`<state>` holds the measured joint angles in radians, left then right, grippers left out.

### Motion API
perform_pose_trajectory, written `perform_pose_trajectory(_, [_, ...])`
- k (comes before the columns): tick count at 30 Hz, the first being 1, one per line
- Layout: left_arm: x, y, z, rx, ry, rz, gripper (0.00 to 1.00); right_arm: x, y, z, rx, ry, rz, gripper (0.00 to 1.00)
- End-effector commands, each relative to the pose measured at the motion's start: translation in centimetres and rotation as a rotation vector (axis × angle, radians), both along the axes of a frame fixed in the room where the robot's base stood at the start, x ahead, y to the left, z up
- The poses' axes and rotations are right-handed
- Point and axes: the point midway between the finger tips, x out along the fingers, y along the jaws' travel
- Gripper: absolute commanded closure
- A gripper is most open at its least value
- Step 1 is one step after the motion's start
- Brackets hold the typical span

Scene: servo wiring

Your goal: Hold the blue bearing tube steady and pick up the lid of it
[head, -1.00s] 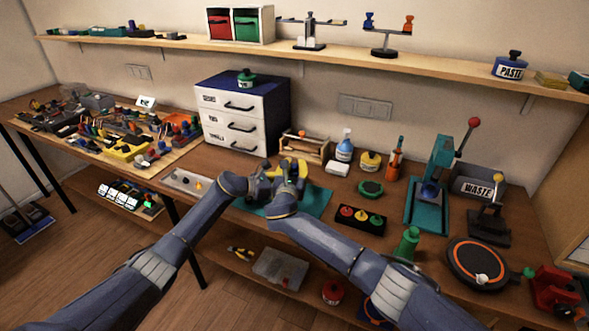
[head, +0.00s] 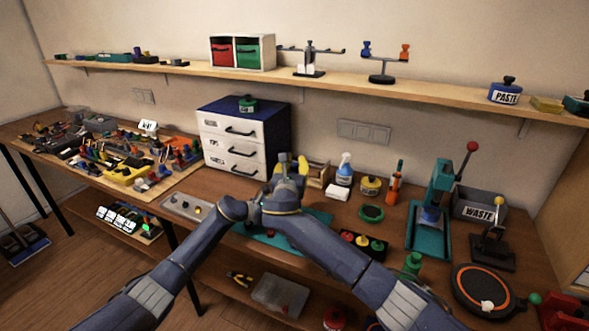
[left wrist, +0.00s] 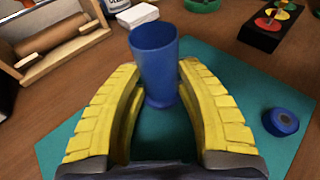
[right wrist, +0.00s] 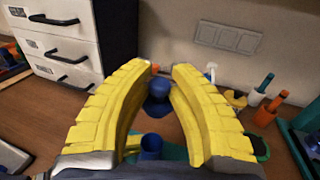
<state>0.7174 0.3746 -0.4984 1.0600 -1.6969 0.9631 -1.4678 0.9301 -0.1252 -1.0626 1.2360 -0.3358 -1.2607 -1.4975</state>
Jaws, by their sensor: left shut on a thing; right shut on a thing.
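The blue bearing tube (left wrist: 155,62) stands upright on the teal mat (left wrist: 222,75) between the yellow fingers of my left gripper (left wrist: 157,68). Its top is open in the left wrist view. In the right wrist view, its rim (right wrist: 150,144) shows below the right fingers. My right gripper (right wrist: 163,70) is shut on the dark blue lid (right wrist: 158,96), held apart from and above the tube. In the head view, the right gripper (head: 288,163) is raised over the left gripper, and the tube and lid are hidden by my arms.
A small blue round part (left wrist: 281,121) lies on the mat beside the tube. A wooden rack (left wrist: 55,48) and a white block (left wrist: 138,15) stand behind it. The white drawer unit (head: 232,140) is back left; a black tray with coloured discs (head: 364,244) is right.

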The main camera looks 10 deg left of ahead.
Motion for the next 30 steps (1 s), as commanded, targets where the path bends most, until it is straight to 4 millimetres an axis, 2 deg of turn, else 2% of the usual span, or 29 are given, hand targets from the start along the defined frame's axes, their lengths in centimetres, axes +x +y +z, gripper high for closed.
perform_pose_trajectory(4, [0.0,0.0,-0.1,0.000,0.002,-0.001,0.79,0.0,0.0,0.0,0.000,0.000,0.000,0.95])
perform_pose_trajectory(5, [0.0,0.0,-0.1,0.000,0.002,-0.001,0.61,0.0,0.0,0.0,0.000,0.000,0.000,0.95])
perform_pose_trajectory(11, [0.0,0.0,-0.1,0.000,0.001,0.000,0.38,0.0,0.0,0.0,0.000,-0.001,0.000,0.95])
perform_pose_trajectory(21, [-0.2,0.4,0.1,0.001,0.000,0.001,0.37,0.0,0.0,0.0,0.000,-0.001,0.000,0.95])
perform_pose_trajectory(25, [-0.9,1.5,0.5,0.002,-0.001,0.001,0.37,0.0,0.0,0.0,0.000,0.000,0.000,0.95])
perform_pose_trajectory(30, [-2.5,3.8,1.2,0.004,0.000,0.001,0.37,0.0,0.0,0.0,0.000,-0.001,0.000,0.95])
